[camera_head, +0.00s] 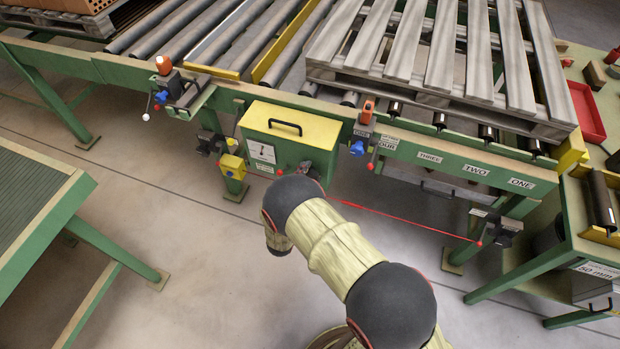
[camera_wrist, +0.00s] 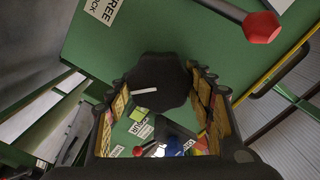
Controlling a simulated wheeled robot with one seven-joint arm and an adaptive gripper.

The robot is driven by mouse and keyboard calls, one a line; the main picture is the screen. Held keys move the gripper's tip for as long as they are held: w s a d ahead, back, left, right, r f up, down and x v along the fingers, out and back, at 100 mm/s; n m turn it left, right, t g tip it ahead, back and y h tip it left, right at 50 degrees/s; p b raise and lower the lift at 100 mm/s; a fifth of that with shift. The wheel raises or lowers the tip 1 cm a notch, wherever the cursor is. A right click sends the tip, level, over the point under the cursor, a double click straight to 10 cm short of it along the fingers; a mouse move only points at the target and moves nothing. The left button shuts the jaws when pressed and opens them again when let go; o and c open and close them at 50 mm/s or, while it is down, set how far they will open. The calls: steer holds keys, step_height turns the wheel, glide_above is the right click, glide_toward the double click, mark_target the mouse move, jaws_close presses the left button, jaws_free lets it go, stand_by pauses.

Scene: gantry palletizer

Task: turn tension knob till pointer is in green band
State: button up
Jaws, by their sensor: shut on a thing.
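The black tension knob (camera_wrist: 158,75) with a white mark sits on a green panel in the wrist view. My gripper (camera_wrist: 163,98) has its two fingers on either side of it, shut on its lobed rim. In the head view the green box with a yellow top (camera_head: 292,125) carries a white gauge (camera_head: 262,152). The gauge has a thin dark pointer, close to upright; its coloured band is too small to make out. In the head view my arm reaches toward the box's front, and the knob and fingertips are hard to make out there.
A red-ended lever (camera_wrist: 262,27) sticks out near the knob in the wrist view. A red cord (camera_head: 405,222) runs along the right. A wooden pallet (camera_head: 420,50) lies on the conveyor above.

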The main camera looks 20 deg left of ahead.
steer(key=shift+m+b, duration=0.65)
steer(key=shift+m, duration=0.45)
steer(key=shift+d, duration=0.1)
steer(key=o, duration=1.2)
steer(key=shift+s, duration=0.1)
steer(key=s, duration=0.7)
steer(key=s+a, duration=0.1)
steer(key=s, duration=0.3)
steer(key=shift+s, duration=0.35)
